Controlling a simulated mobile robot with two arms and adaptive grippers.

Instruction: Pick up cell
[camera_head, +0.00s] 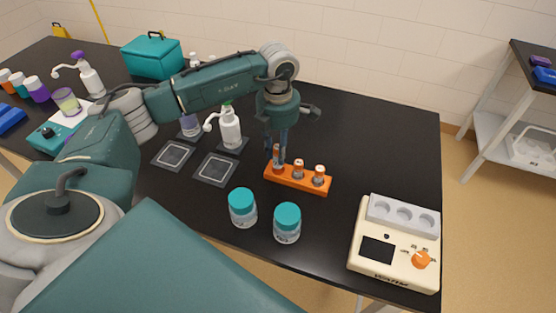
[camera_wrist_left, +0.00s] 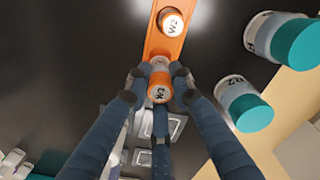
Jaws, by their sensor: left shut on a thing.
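An orange rack (camera_head: 297,181) on the black table holds small orange-and-white cells. Its middle cell (camera_head: 298,169) and right cell (camera_head: 319,175) stand upright in it. My left gripper (camera_head: 279,153) points down at the rack's left end, shut on the leftmost cell (camera_head: 277,157). In the left wrist view the held cell (camera_wrist_left: 160,88) is between the fingers, its orange end marked W3. A cell marked W2 (camera_wrist_left: 172,22) sits in the rack beyond. I cannot tell whether the held cell is clear of the rack. My right gripper is not in view.
Two teal-lidded jars (camera_head: 242,207) (camera_head: 287,223) stand in front of the rack. A cream tester (camera_head: 395,250) with an orange dial and a grey block (camera_head: 403,215) with three round wells is at the right. A pump bottle (camera_head: 230,128) stands behind left. The table right of the rack is clear.

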